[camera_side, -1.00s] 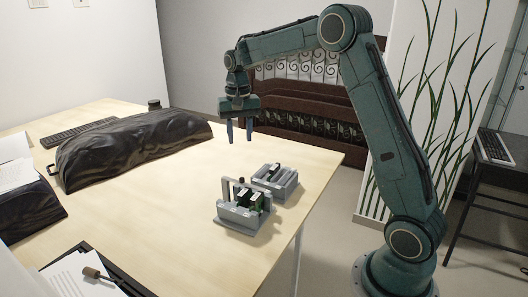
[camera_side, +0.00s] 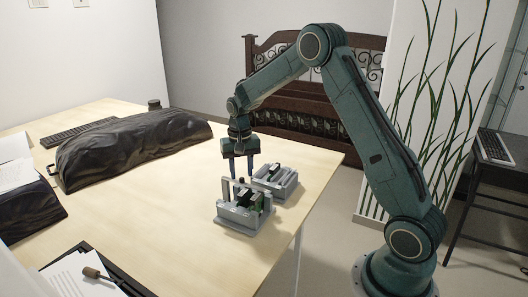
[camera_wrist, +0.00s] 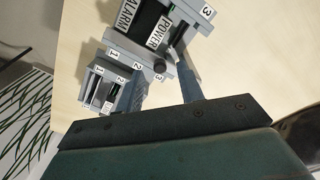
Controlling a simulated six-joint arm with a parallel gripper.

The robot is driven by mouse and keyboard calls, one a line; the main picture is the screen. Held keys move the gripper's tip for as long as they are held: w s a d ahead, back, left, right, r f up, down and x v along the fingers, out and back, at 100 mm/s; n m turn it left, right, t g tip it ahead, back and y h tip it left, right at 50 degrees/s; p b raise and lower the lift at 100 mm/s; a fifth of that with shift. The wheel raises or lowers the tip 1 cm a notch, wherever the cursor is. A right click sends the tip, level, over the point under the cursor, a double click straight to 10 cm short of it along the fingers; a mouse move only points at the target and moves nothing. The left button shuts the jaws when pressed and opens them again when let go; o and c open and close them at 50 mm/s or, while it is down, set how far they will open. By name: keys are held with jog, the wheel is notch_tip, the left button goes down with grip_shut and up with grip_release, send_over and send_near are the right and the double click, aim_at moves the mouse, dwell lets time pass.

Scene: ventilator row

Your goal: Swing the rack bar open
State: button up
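The grey rack (camera_side: 243,218) stands near the table's right edge, with card-like modules in its slots. My gripper (camera_side: 243,179) points down just above the rack, fingers apart and empty. In the wrist view my gripper (camera_wrist: 162,62) has its fingertips on either side of the knob, with no clear contact.
A second grey rack (camera_side: 276,182) stands close behind and right; it also shows in the wrist view (camera_wrist: 103,92). A black bag (camera_side: 135,150) and a keyboard (camera_side: 80,131) lie on the left. The table (camera_side: 175,215) is clear left of the racks.

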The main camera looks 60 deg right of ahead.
jog(key=shift+f, duration=0.85)
grip_shut()
